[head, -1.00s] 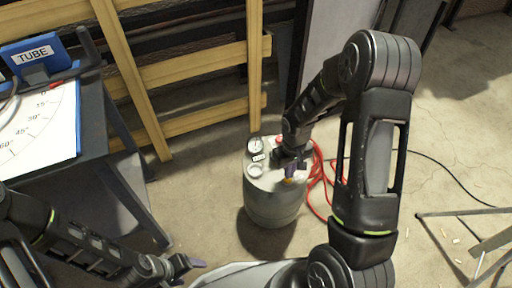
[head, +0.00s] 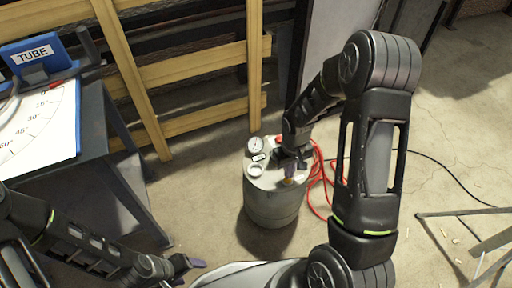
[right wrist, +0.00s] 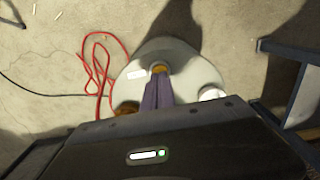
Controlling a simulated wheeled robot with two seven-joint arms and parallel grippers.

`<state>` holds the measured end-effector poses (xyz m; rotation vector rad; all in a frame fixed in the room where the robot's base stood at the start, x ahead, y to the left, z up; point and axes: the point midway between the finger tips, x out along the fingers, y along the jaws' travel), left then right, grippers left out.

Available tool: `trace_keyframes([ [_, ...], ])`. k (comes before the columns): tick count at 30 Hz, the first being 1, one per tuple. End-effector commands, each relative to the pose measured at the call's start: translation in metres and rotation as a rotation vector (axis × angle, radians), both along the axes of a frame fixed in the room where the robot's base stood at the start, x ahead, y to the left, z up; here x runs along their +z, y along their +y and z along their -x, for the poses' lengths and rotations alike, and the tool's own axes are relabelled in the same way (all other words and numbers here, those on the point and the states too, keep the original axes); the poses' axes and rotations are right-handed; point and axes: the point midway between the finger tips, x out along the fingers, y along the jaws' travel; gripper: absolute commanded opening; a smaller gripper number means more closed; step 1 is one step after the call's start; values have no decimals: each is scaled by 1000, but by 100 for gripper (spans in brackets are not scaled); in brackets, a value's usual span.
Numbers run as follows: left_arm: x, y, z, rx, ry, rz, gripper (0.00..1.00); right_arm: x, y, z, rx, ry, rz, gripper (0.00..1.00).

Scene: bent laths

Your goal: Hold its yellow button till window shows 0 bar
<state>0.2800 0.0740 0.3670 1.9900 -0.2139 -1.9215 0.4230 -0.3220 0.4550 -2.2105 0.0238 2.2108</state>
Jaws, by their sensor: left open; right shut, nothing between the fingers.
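A grey tank (head: 272,208) stands on the floor with two round dials, a gauge (head: 255,145) and a second one (head: 255,170), and a small white window (head: 259,157) between them. The window's figures are too small to read. The yellow button (head: 289,181) is on the tank's top; it also shows in the right wrist view (right wrist: 159,69). My right gripper (right wrist: 159,82) is shut and empty, its purple fingertips at the button. I cannot tell whether they press it. My left gripper (head: 190,264) is open and empty at the lower left, away from the tank.
A red hose (head: 318,180) lies coiled beside the tank. A dark bench (head: 95,125) with an angle chart (head: 50,128) and a blue TUBE sign (head: 30,55) stands at the left. A wooden rack (head: 190,75) is behind. A metal frame (head: 470,214) is at the right.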

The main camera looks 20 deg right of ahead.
Motion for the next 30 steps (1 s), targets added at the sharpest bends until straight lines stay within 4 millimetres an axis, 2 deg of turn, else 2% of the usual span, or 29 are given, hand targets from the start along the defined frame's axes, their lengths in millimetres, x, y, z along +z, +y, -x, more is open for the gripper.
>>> trace_keyframes([
  [30,-16,0,0,0,0,0,68,-20,0,0,0,0,0,0],
])
